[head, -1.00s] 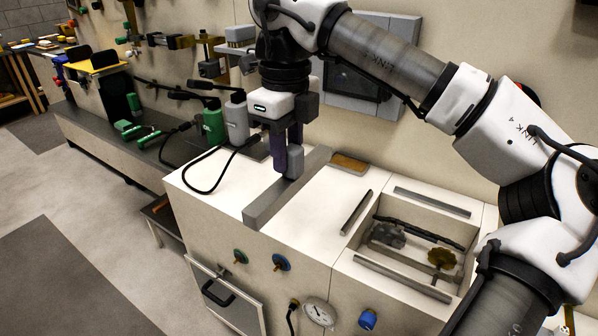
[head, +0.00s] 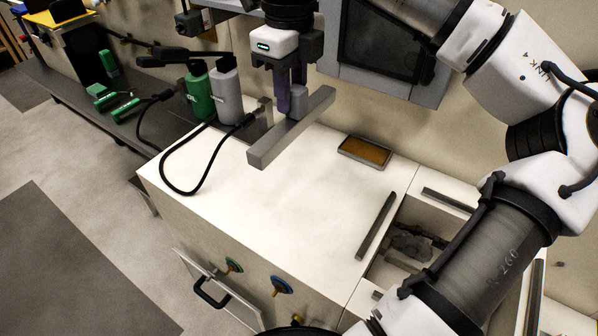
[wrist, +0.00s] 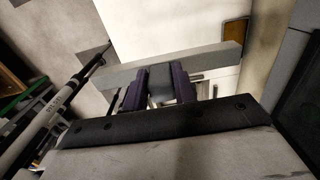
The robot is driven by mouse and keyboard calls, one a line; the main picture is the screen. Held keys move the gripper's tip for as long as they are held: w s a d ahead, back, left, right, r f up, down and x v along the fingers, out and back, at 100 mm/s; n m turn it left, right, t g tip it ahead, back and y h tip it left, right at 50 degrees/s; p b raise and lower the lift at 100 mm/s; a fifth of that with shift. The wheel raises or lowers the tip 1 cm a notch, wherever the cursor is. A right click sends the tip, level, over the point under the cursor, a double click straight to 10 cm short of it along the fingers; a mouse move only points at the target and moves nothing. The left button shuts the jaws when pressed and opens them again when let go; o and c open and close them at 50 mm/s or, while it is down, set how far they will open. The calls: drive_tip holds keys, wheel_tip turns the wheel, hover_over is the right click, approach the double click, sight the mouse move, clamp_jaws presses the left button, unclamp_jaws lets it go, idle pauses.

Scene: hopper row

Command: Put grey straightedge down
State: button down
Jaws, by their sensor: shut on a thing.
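The grey straightedge (head: 272,148) is a long square bar held in my gripper (head: 291,105). The purple-and-grey fingers come down onto it near its middle and are shut on it. The bar runs slantwise over the back left of the white cabinet top (head: 270,205). It looks raised above the top, though the exact gap is hard to judge. In the wrist view the straightedge (wrist: 205,62) crosses between the two purple fingers (wrist: 160,88), with both ends sticking out.
A green bottle (head: 197,95) and a grey bottle (head: 227,92) stand left of the bar, with a looped black cable (head: 165,180). A brown-topped tray (head: 364,151) lies at the back. A thin dark bar (head: 376,225) lies by the recess (head: 385,268). The middle of the top is clear.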

sight(292, 123)
wheel_tip(292, 123, down, 17)
drive_tip(key=p, duration=0.3)
drive_tip(key=shift+s+f, duration=0.1)
drive_tip(key=shift+f, duration=0.55)
drive_tip(key=shift+f+b, duration=0.2)
drive_tip(key=shift+b, duration=0.1)
drive_tip(key=c, duration=1.1)
unclamp_jaws()
drive_tip(key=shift+r, duration=0.1)
drive_tip(key=shift+r+p, duration=0.2)
drive_tip(key=shift+p, duration=0.15)
wheel_tip(292, 123, up, 12)
drive_tip(key=b, duration=0.3)
drive_tip(key=shift+f, duration=0.1)
